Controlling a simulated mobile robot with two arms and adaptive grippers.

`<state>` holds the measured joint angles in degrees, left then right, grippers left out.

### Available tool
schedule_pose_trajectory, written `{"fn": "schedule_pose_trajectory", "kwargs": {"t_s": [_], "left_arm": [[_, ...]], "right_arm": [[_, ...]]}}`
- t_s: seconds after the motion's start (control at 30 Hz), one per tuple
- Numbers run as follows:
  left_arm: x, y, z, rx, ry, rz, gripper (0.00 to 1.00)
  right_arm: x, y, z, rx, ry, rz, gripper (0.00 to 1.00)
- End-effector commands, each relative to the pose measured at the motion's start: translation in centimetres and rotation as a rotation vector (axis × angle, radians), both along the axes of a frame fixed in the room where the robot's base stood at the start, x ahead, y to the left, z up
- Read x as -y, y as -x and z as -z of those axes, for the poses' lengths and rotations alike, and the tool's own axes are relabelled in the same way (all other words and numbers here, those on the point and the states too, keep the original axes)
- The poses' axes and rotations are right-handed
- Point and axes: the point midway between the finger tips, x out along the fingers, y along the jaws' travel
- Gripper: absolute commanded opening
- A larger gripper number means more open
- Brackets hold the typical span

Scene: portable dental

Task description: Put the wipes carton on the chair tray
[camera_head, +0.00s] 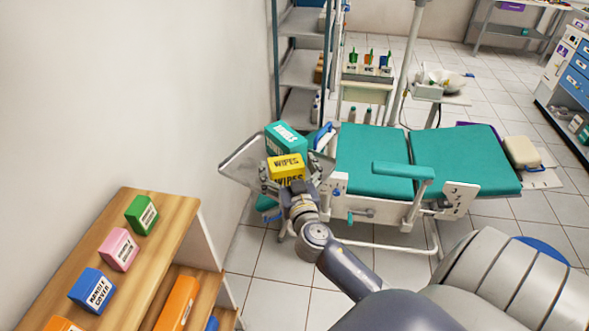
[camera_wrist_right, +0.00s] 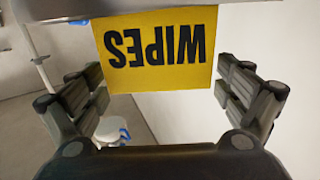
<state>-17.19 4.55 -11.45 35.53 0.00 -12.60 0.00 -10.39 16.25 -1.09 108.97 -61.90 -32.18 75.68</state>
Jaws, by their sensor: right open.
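The yellow wipes carton (camera_head: 286,166) is on the near part of the grey chair tray (camera_head: 243,160), by the wall. In the right wrist view the carton (camera_wrist_right: 157,50) appears upside down and seems to rest against the grey tray surface (camera_wrist_right: 60,9). My right gripper (camera_head: 288,184) is open, with one finger on each side of the carton. In the wrist view its fingers (camera_wrist_right: 162,100) stand slightly apart from the carton's sides. My left gripper is not in view.
A teal carton (camera_head: 286,139) stands right behind the wipes carton. The teal dental chair (camera_head: 375,150) is to the right. A wooden shelf (camera_head: 150,255) with green, pink and blue boxes is at the lower left. A metal rack (camera_head: 300,65) stands behind.

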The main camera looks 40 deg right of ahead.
Motion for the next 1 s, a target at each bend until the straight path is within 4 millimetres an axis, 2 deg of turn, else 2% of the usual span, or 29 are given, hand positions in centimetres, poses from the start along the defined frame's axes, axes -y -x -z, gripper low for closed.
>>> {"fn": "schedule_pose_trajectory", "kwargs": {"t_s": [0.3, 0.5, 0.7, 1.0], "left_arm": [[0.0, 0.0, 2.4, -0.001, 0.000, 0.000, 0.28], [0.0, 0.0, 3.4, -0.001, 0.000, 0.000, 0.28], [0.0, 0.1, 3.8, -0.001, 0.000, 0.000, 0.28], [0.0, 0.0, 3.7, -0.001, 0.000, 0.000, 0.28]], "right_arm": [[-2.6, 5.6, 0.5, 0.000, -0.004, 0.002, 0.94], [-3.9, 8.3, 0.3, -0.001, 0.000, 0.001, 0.94], [-4.4, 9.5, 0.0, 0.001, 0.000, 0.002, 0.94], [-4.4, 9.6, 0.0, 0.001, 0.000, 0.002, 0.94]]}}
